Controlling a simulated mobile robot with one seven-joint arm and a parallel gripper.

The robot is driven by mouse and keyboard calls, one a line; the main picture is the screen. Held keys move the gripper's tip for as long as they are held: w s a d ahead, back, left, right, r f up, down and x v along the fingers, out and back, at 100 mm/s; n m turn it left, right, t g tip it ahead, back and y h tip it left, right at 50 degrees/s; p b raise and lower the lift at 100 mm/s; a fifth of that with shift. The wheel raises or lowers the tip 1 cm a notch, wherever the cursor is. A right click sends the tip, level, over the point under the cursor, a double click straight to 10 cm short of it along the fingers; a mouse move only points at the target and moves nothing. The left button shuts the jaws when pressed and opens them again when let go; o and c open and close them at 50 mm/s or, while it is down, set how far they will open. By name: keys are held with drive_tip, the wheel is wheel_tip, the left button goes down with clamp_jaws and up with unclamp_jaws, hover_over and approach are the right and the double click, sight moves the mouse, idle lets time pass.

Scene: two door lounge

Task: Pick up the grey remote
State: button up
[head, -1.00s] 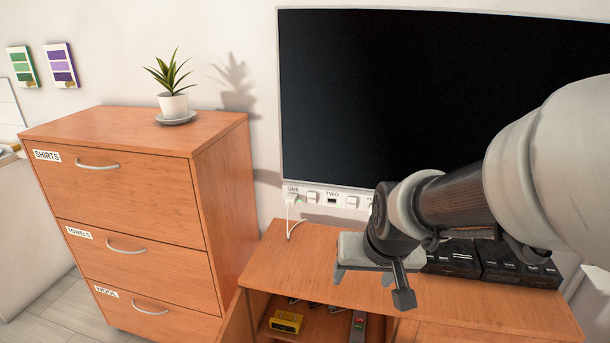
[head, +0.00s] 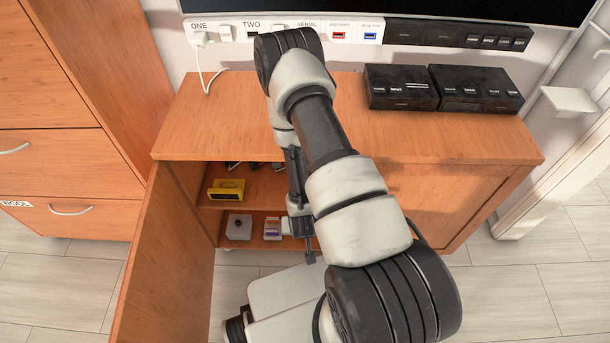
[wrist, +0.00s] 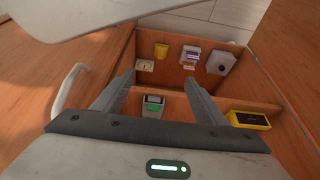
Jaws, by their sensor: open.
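The grey remote (wrist: 153,106) lies on the upper shelf of the open cabinet, with a green patch and a dark end showing in the wrist view. My gripper (wrist: 158,80) is open and empty in the wrist view. Its two fingers reach towards the cabinet, one on each side of the remote in the picture; I cannot tell how far above or short of it they are. In the head view my arm hides the remote, and the gripper is at the cabinet's open front.
A yellow clock-like device (head: 226,189) is beside the remote on the upper shelf (head: 264,187). Below are a grey box (head: 239,227), a white and purple box (head: 272,229) and a yellow cup (wrist: 161,50). The open door (head: 165,260) stands left; the cabinet top (head: 225,125) overhangs.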

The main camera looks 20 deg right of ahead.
drive_tip(key=w+d+f+b, duration=0.1)
drive_tip(key=w, duration=0.3)
drive_tip(key=w+d+f, duration=0.2)
drive_tip(key=w, duration=0.2)
drive_tip(key=w+d+f+b, duration=0.1)
drive_tip(key=w+d, duration=0.1)
drive_tip(key=w, duration=0.2)
drive_tip(key=shift+w+d+f+b, duration=0.2)
drive_tip(key=shift+w+f+b, duration=0.05)
drive_tip(key=shift+f+b, duration=0.15)
drive_tip(key=shift+c, duration=0.2)
drive_tip(key=c, duration=1.1)
drive_tip(key=shift+c, duration=0.4)
drive_tip(key=shift+r, duration=0.2)
